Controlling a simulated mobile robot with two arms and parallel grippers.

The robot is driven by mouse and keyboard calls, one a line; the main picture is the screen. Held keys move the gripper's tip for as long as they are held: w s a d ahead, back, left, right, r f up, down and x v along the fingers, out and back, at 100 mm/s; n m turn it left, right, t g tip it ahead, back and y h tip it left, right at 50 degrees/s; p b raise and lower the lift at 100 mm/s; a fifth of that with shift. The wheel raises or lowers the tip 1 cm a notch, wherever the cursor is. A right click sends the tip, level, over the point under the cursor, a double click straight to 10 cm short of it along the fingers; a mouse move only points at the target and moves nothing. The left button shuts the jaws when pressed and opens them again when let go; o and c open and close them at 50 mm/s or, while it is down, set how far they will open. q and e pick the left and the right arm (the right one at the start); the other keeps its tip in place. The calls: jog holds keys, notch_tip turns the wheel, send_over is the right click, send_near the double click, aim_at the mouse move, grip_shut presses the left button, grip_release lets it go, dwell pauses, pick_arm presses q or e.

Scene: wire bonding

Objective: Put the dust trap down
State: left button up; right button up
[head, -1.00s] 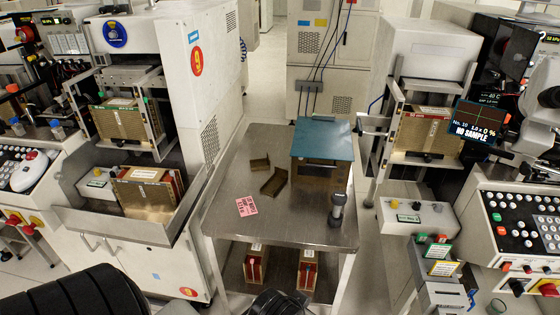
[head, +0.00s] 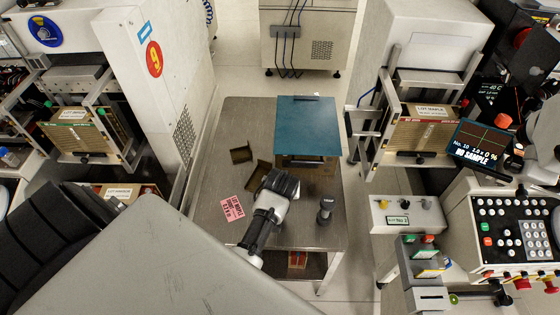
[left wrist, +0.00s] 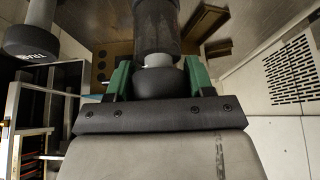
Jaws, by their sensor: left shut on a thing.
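My left gripper (left wrist: 159,75) is shut on the dust trap, a dark cylinder (left wrist: 155,28) with a pale neck and a dark rounded end between the green fingers. In the head view the dark end of the trap (head: 279,183) shows above the front half of the steel cart top (head: 225,170), tilted and pointing away from me. I cannot tell whether it touches the cart. My arm hides part of the gripper in the head view. My right gripper is not in view.
A similar dark piece (head: 325,211) stands upright at the cart's front right. A blue-topped brown box (head: 307,125) stands behind. Two brown brackets (head: 242,154) and a pink card (head: 232,208) lie left. Machines flank the cart.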

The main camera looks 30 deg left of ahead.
pick_arm(q)
jog(key=shift+f, duration=0.85)
notch_tip(320, 180, down, 4)
jog(key=shift+r, duration=0.25)
jog(key=shift+f, duration=0.35)
jog(key=o, duration=1)
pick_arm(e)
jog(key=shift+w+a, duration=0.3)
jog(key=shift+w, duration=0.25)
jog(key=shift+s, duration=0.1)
